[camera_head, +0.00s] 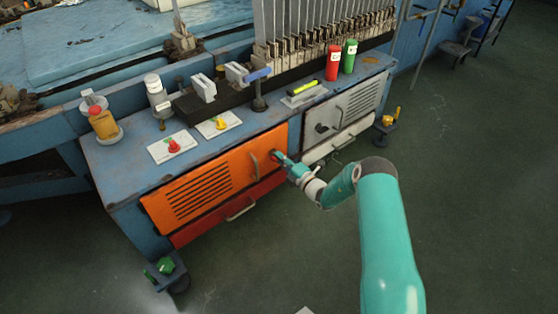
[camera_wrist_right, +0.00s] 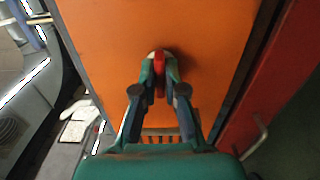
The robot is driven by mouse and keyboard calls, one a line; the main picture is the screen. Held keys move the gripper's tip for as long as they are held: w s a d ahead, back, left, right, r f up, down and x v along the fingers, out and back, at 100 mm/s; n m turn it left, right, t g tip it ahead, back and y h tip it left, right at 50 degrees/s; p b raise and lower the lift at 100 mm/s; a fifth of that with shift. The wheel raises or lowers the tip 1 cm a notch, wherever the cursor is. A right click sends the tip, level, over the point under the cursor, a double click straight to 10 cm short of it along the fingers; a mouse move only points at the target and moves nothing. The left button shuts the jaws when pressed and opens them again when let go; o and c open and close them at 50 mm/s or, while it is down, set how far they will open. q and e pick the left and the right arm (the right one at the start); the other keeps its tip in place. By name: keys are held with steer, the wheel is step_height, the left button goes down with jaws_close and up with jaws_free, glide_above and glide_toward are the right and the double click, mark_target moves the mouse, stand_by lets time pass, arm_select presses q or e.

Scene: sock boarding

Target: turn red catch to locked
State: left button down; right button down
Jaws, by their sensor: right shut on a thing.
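The red catch (camera_wrist_right: 159,62) is on the orange door (camera_wrist_right: 110,30). My right gripper (camera_wrist_right: 160,70) is shut on the catch, with one finger on each side of it. In the wrist view the red part shows as a narrow upright strip between the fingertips, with a pale edge beside it. In the head view my right gripper (camera_head: 279,158) is at the right edge of the orange door (camera_head: 205,190), and its fingers mostly hide the catch. I cannot read a locked or unlocked mark. My left gripper is not in view.
A door handle (camera_head: 254,165) is just left of my right gripper. A red drawer (camera_head: 225,212) lies below. A grey door (camera_head: 350,108) is to the right. Red and green cylinders (camera_head: 333,62) stand on the bench top.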

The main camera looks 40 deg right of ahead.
steer(key=shift+d+r, duration=0.1)
steer(key=shift+d, duration=0.15)
steer(key=c, duration=1.2)
jaws_free()
steer(key=shift+w, duration=0.1)
steer(key=shift+c, duration=0.2)
steer(key=shift+a, duration=0.1)
steer(key=s, duration=1.2)
steer(key=shift+d+f, duration=0.2)
steer(key=shift+d, duration=0.25)
